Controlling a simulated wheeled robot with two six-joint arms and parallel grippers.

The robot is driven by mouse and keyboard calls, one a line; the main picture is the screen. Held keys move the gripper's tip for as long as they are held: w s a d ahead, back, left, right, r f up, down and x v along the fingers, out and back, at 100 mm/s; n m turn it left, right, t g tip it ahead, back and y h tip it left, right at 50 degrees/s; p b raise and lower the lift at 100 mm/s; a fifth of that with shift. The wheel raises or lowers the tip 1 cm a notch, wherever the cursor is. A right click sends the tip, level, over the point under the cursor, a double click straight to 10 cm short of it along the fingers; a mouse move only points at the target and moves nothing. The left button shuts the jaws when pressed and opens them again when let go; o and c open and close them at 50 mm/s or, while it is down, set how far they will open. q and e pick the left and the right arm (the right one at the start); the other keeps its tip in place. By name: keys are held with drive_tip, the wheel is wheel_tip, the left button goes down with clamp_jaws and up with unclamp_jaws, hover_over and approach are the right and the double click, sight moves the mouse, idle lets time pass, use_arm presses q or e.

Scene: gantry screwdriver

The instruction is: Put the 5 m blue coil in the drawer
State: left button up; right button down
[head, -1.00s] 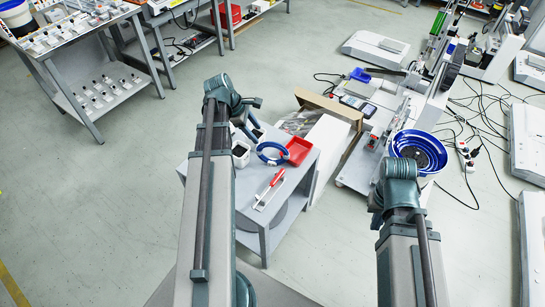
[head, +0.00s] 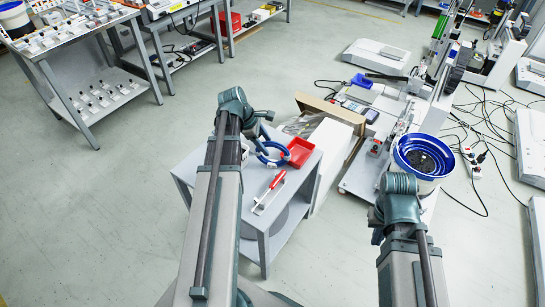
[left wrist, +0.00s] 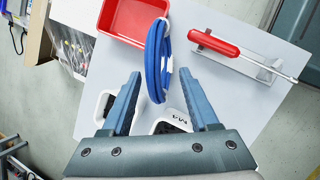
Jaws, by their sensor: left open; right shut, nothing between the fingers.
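The blue coil (head: 272,154) lies on the small grey table (head: 297,192), beside the red tray. In the left wrist view the coil (left wrist: 154,58) stretches lengthwise in front of my left gripper, its near end reaching between the fingertips. My left gripper (left wrist: 161,84) is open, with one finger on each side of the coil's near end; contact is not visible. In the head view the left gripper (head: 258,142) is partly hidden by its own wrist. My right arm is at the right, but its gripper is hidden. No drawer can be made out clearly.
A red tray (head: 300,151) and a red-handled screwdriver (head: 276,181) on a holder flank the coil. White containers (left wrist: 172,125) stand below the left fingers. A blue bowl feeder (head: 422,156) stands near my right arm. Open floor lies left.

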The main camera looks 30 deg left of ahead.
use_arm(q)
drive_tip(key=b, duration=0.4)
hover_over(272, 164)
drive_tip(key=w, duration=0.1)
drive_tip(key=f, duration=0.4)
drive_tip(key=shift+w+a+f, duration=0.1)
drive_tip(key=shift+a+f, duration=0.2)
drive_tip(key=shift+a, duration=0.05)
drive_tip(key=shift+r, duration=0.1)
drive_tip(key=shift+c, duration=0.2)
clamp_jaws()
